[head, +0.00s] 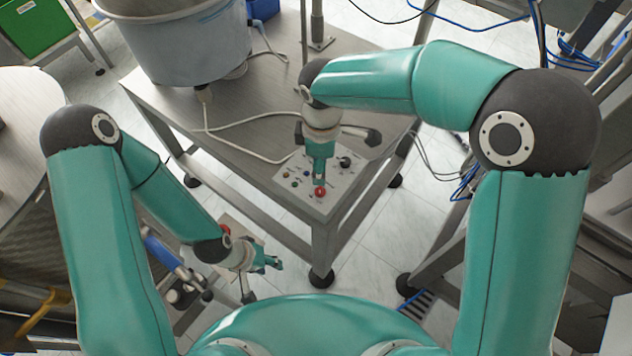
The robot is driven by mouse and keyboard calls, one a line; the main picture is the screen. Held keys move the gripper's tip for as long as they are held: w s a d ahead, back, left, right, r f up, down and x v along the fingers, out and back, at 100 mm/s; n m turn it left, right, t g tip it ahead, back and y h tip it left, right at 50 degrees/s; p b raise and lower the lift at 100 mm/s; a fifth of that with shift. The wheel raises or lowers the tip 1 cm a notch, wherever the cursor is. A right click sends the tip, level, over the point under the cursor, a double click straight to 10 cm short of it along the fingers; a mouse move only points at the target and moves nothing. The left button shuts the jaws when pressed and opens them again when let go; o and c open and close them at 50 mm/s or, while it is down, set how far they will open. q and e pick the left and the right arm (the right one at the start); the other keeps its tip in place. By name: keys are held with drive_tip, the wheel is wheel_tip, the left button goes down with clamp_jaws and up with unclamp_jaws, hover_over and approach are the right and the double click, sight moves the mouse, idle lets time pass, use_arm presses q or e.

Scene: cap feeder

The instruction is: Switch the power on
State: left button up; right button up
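A light grey control panel (301,194) lies on the front corner of the metal table. It carries a red button (320,192) at its front, a black knob (345,161) at its back right and several small buttons or lamps on its left. My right gripper (319,178) points down over the middle of the panel, just behind the red button. It hides part of the panel. I cannot tell whether it touches the panel or whether its fingers are parted. My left gripper (275,265) is low, in front of the table and left of its front leg. Its fingers look parted and empty.
A large grey bowl (185,45) stands at the table's back left. A white cable (235,145) runs across the table (265,100) to the panel. A metal post (317,25) stands at the back. Blue cables and frames crowd the right.

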sight(320, 188)
wheel_tip(320, 188, down, 9)
drive_tip(key=shift+f+p, duration=0.2)
drive_tip(key=shift+p, duration=0.15)
drive_tip(key=shift+c, duration=0.3)
